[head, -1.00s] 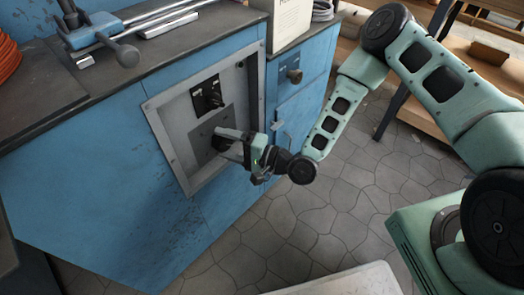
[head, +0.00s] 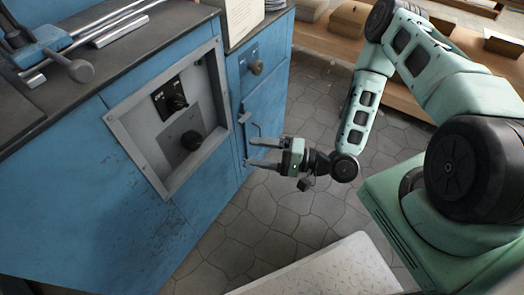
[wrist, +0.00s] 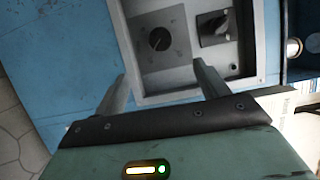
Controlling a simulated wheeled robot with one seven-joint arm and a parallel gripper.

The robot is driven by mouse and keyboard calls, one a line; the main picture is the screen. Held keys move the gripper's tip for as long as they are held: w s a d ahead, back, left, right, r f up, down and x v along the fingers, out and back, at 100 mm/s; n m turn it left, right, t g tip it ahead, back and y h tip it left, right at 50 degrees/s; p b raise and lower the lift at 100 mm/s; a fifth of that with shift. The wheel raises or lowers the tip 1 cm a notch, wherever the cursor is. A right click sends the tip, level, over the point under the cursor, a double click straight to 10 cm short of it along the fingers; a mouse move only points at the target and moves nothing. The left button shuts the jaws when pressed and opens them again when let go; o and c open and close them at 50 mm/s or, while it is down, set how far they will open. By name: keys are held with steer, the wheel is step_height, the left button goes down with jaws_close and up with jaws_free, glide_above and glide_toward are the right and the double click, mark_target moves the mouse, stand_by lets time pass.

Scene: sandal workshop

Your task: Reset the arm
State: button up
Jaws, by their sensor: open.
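My gripper (head: 264,152) is open and empty in the head view, apart from the blue cabinet and to the right of its control panel. The grey recessed panel (head: 150,130) carries a black switch (head: 178,102) above and a round black knob (head: 191,140) below. In the wrist view my gripper (wrist: 160,85) shows both fingers spread, with nothing between them. The same knob (wrist: 159,40) and switch (wrist: 214,28) lie beyond the fingers.
The blue cabinet (head: 75,190) fills the left, with metal bars (head: 120,27) and a clamp-like tool (head: 50,55) on its top. A cabinet door with a handle (head: 247,125) is near my gripper. Stone floor (head: 285,215) is free below; wooden shelving (head: 335,50) stands behind.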

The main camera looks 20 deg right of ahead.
steer(key=shift+s+d, duration=0.1)
stand_by(0.5)
steer(key=w+a+r+n+g+h, duration=0.25)
steer(key=r+n+g+h, duration=0.45)
steer(key=n+h, duration=0.35)
steer(key=s+r+n+g+h, duration=0.3)
steer(key=s+r+n+h, duration=0.1)
steer(key=s+r, duration=1.25)
step_height(320, 180, up, 24)
steer(key=p, duration=2.4)
steer(key=shift+s+p, duration=0.25)
steer(key=shift+p, duration=0.05)
